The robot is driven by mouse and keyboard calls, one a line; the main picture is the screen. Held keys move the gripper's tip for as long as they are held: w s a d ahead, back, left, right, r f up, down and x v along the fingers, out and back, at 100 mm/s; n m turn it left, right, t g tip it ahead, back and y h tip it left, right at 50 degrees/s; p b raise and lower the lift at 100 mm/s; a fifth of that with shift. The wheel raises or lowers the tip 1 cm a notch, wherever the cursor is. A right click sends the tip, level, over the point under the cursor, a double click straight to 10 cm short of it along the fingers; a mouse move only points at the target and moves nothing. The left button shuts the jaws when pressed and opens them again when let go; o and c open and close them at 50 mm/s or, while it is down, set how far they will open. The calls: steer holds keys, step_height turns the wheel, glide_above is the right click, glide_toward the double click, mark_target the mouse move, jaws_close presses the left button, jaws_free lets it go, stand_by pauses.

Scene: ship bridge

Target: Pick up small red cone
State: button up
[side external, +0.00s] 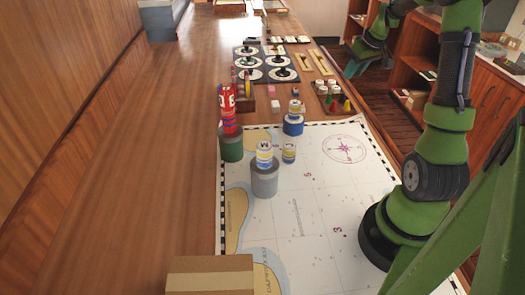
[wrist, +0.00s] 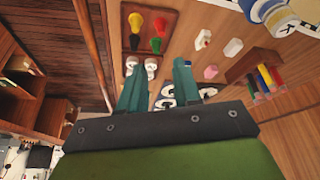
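The small red cone (wrist: 135,42) stands in a dark wooden tray (wrist: 127,13) with a yellow cone (wrist: 135,21), a green cone (wrist: 155,44) and a black cone (wrist: 158,25). In the side external view the tray is small, near the table's right edge, and the red cone (side external: 346,105) is hard to make out. My gripper (wrist: 160,72) is open, with nothing visible between its teal fingers. The tray lies beyond the fingertips in the wrist view. In the side view my gripper (side external: 352,68) is behind the tray, near the table's right edge.
A sea chart (side external: 300,200) covers the near table. Stacked cylinders and small jars (side external: 264,155) stand on it. A rack of coloured pieces (wrist: 250,67), small blocks (wrist: 211,72) and round black-and-white pads (side external: 280,74) lie near the tray.

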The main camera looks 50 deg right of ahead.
mark_target(333, 106)
steer(key=x, duration=1.5)
steer(key=shift+a+f, duration=0.25)
steer(key=shift+f, duration=0.05)
jaws_close()
